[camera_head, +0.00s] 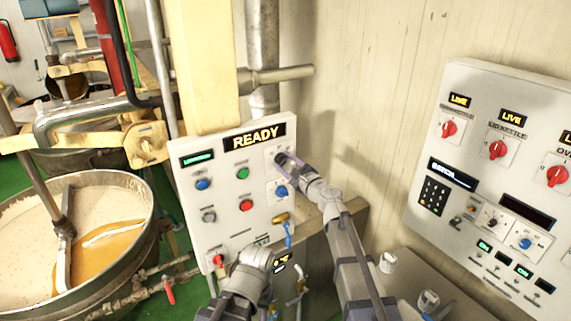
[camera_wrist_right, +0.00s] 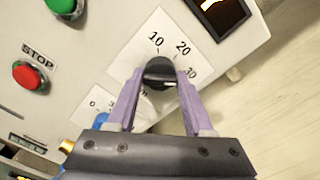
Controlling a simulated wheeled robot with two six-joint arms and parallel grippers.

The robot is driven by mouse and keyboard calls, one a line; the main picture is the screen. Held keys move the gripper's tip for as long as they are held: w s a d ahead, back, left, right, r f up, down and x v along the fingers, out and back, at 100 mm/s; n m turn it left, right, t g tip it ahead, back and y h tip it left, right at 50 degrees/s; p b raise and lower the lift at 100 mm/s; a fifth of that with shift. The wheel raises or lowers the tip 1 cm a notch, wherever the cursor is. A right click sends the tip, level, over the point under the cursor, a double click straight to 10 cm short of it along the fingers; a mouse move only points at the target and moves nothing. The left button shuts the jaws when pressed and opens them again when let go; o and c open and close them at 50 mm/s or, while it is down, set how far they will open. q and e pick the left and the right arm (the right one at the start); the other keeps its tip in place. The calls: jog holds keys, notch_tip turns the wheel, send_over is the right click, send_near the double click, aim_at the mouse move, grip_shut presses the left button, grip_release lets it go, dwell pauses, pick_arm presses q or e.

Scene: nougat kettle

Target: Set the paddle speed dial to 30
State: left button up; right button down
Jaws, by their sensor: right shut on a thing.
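The paddle speed dial (camera_wrist_right: 160,73) is a black round knob on a white plate marked 10, 20 and 30 in the right wrist view. A pale mark shows on the knob's right side, towards the 30 side; its exact reading is unclear. My right gripper (camera_wrist_right: 158,84) has its purple fingers shut on either side of the knob. In the head view the dial (camera_head: 280,158) is at the panel's upper right, partly covered by my right gripper (camera_head: 285,160). My left arm is low in front of the panel; its fingers cannot be made out clearly.
The white control panel (camera_head: 189,174) carries a READY display (camera_head: 254,137), coloured buttons and a blue knob (camera_head: 281,191) just below the dial. A kettle (camera_head: 88,179) stands left. A second panel (camera_head: 407,212) is at right.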

jog(key=shift+c, duration=1.5)
grip_release()
jog(key=v, duration=0.7)
jog(key=shift+s+d, duration=0.2)
jog(key=shift+s, duration=0.15)
